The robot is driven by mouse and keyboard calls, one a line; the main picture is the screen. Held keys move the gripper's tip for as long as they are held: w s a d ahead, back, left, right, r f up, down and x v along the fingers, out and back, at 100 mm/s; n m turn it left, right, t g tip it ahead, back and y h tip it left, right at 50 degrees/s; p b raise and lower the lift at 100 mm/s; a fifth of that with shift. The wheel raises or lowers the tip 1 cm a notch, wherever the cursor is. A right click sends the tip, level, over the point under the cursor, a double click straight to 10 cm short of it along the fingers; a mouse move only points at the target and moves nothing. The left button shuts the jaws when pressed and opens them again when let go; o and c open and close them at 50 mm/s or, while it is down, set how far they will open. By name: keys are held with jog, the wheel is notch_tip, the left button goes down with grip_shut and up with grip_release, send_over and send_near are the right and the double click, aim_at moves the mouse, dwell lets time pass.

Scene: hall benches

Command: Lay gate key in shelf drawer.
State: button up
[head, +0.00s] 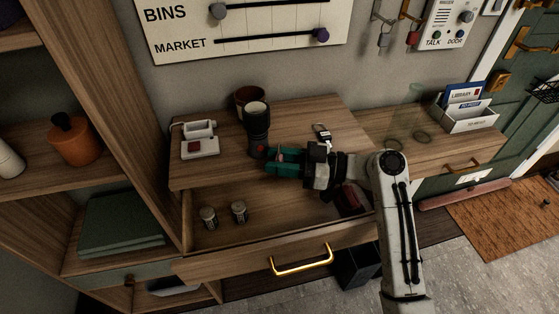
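My gripper (279,162), with teal fingers, is low over the front of the wooden cabinet top, beside the black flashlight. A small reddish patch shows at its fingers, but I cannot tell whether it is something held. A small dark fob with a pale ring (322,132) lies on the top just behind my gripper. A grey-tagged item (384,39) and a red-tagged item (413,37) hang on wall hooks. I cannot tell which is the gate key. A grey-green drawer front (105,279) with a knob is low in the left shelf; its inside is mostly hidden.
A wide drawer with a brass handle (302,262) stands open below the top, holding two small cylinders (224,214) and a dark red item (351,199). The flashlight (257,128), a brown pot (246,95), a white-red device (200,146) and a letter holder (469,118) stand above.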

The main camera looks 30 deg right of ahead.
jog(key=o, duration=0.5)
jog(key=shift+f, duration=0.45)
jog(key=shift+c, duration=0.2)
jog(key=shift+s, duration=0.1)
jog(key=shift+r+p, duration=0.5)
jog(key=shift+p, duration=0.1)
jog(key=shift+r+p, duration=0.45)
jog(key=shift+p, duration=0.05)
jog(key=b+v, duration=0.2)
jog(key=v, duration=0.5)
jog(key=shift+d, duration=0.15)
jog(key=shift+s+f, duration=0.1)
